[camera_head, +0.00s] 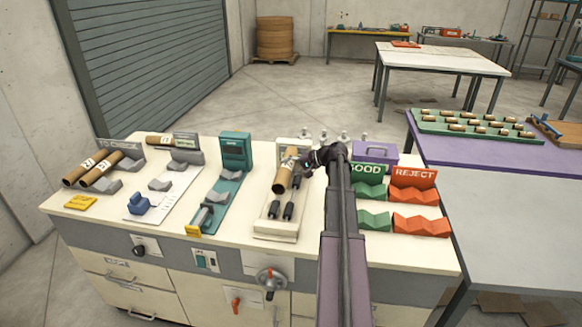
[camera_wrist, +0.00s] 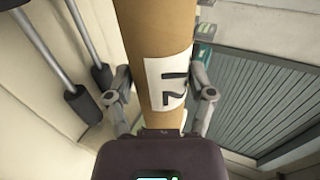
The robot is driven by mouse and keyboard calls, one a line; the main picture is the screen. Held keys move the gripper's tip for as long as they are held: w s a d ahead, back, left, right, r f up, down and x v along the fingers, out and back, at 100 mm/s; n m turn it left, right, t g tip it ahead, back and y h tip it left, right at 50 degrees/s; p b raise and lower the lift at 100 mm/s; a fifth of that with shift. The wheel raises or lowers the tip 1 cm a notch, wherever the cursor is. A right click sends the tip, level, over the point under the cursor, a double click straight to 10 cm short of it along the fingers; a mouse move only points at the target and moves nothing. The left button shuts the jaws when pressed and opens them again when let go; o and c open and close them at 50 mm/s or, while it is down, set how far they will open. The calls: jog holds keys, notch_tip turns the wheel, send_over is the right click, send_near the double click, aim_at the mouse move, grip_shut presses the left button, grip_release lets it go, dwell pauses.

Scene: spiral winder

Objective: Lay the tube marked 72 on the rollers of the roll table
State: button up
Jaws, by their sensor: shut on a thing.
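My gripper (camera_head: 314,157) is shut on a brown cardboard tube (camera_head: 284,176) with a white label. In the wrist view the tube (camera_wrist: 160,40) stands between the two fingers (camera_wrist: 160,100), and its label (camera_wrist: 167,84) shows a 2 and what looks like a 7, partly curved out of sight. In the head view the tube is over the back of the roll table (camera_head: 276,231), a pale base with two dark rollers (camera_head: 274,209). The roller ends also show to the left of the tube in the wrist view (camera_wrist: 82,103). The tube appears raised off the rollers.
Two labelled tubes (camera_head: 101,172) lie on grey cradles by the TO CHECK sign (camera_head: 118,147), with another tube (camera_head: 159,140) behind. A teal device (camera_head: 235,152) stands left of the roll table. Green GOOD cradles (camera_head: 374,220) and red REJECT cradles (camera_head: 421,225) are at right.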

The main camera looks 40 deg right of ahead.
jog(key=shift+f+b, duration=3.95)
jog(key=shift+f, duration=0.15)
jog(key=o, duration=1.1)
jog(key=shift+s, duration=0.15)
